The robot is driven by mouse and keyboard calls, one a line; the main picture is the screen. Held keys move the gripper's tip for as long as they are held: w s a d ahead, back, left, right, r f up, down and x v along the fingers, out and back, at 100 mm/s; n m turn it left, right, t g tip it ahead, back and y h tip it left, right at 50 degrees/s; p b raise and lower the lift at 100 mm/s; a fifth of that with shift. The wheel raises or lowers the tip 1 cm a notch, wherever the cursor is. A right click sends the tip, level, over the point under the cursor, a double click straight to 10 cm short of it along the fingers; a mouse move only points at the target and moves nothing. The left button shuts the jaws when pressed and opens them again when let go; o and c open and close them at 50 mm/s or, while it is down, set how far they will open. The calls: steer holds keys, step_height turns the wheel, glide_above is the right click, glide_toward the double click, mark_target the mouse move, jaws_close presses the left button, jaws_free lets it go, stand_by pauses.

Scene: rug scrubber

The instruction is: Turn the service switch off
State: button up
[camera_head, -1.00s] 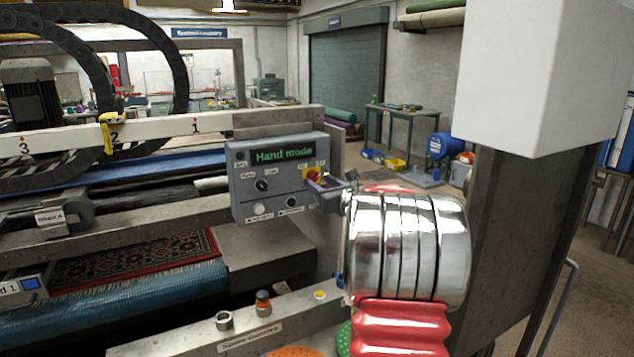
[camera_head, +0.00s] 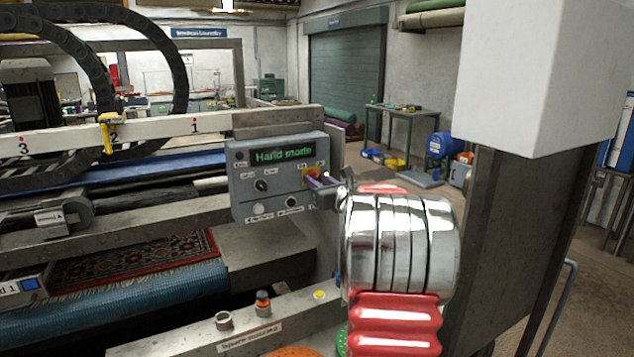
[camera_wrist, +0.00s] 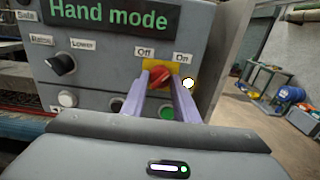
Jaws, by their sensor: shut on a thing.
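The service switch (camera_wrist: 160,78) is a red rotary knob on a yellow plate, with an "Off" label at its upper left and an "On" label at its upper right. In the wrist view my gripper (camera_wrist: 161,82) has its two purple fingers closed on either side of the knob. The knob looks tilted, but its exact setting is hard to read. In the head view my gripper (camera_head: 318,181) reaches the right side of the grey control box (camera_head: 243,205), and its fingers cover most of the yellow plate.
The box display (camera_head: 283,155) reads "Hand mode". A black raise/lower knob (camera_wrist: 61,62), a white button (camera_wrist: 68,99) and a green button (camera_wrist: 167,112) sit near the switch. A spare-parts rail (camera_head: 200,337) with an orange-topped piece (camera_head: 263,300) lies below the box.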

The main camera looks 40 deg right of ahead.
steer(key=shift+c, duration=0.9)
steer(key=shift+n, duration=0.5)
steer(key=n, duration=0.3)
steer(key=shift+n, duration=0.3)
steer(key=n, duration=0.3)
steer(key=shift+n, duration=4.2)
steer(key=shift+f, duration=0.1)
